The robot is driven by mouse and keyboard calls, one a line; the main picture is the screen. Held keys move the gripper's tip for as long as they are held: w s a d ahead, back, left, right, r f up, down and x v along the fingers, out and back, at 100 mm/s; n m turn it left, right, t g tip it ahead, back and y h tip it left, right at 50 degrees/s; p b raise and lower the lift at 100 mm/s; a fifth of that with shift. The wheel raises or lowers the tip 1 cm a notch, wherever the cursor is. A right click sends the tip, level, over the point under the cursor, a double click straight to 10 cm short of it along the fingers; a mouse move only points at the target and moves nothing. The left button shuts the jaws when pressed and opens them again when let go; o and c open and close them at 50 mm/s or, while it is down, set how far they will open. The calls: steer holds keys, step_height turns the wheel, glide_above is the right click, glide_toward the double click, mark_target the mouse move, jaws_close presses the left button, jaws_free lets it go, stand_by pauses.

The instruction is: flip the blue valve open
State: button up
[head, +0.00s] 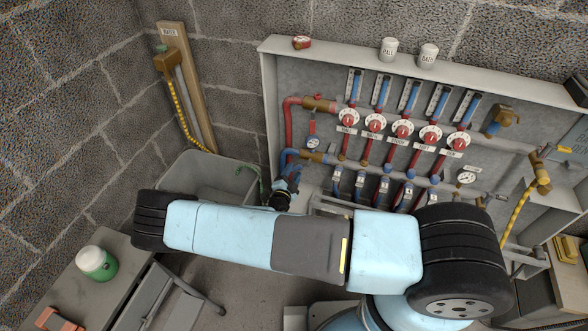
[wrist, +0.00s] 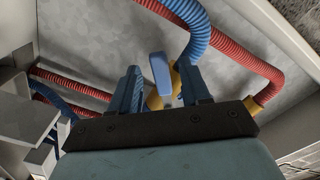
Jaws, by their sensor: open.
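The blue valve shows in the wrist view as a flat blue lever (wrist: 160,74) on a brass body (wrist: 176,82). The body sits on the blue corrugated pipe (wrist: 197,32). My gripper (wrist: 163,80) is open, with one finger on each side of the lever and a visible gap on both sides. In the head view, my gripper (head: 289,178) is at the lower left of the panel, just below the brass fitting (head: 313,157) of the blue pipe (head: 290,156). The lever cannot be made out there, and my arm covers the area below.
A red pipe (head: 291,115) with a red-handled valve runs just above the blue one. Several red dials (head: 402,128) and gauges fill the panel (head: 275,70). A grey bin (head: 215,170) stands left of my gripper. A table with a green-white jar (head: 97,262) is at lower left.

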steer(key=shift+x, duration=1.45)
steer(key=shift+c, duration=0.5)
jaws_close()
steer(key=shift+a, duration=0.1)
